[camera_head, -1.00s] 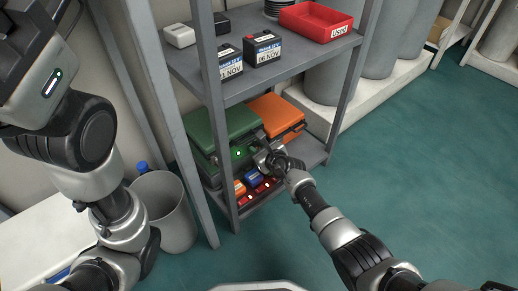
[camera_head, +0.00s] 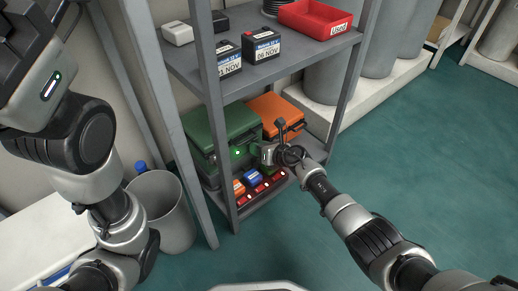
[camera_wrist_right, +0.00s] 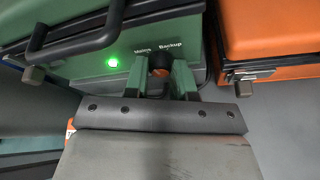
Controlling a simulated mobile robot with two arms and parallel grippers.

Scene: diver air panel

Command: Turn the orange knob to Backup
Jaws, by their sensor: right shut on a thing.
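The orange knob (camera_wrist_right: 159,62) sits on the front of the green case (camera_wrist_right: 90,70), by the printed words Mains and Backup. A green light glows to its left. My right gripper (camera_wrist_right: 161,74) is shut on the knob, one finger on each side. The fingers hide much of the knob, so I cannot tell which word it points to. In the head view the green case (camera_head: 215,128) stands on the lower shelf, with my right gripper (camera_head: 266,153) at its front right. The knob is hidden there. My left arm shows at the left, but its gripper is out of frame.
An orange case (camera_head: 275,108) stands right of the green case. Small orange, blue and red items lie below on the shelf front. A shelf post (camera_head: 215,150) rises left of my gripper. Two labelled black batteries (camera_head: 262,47) and a red bin (camera_head: 315,20) are above.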

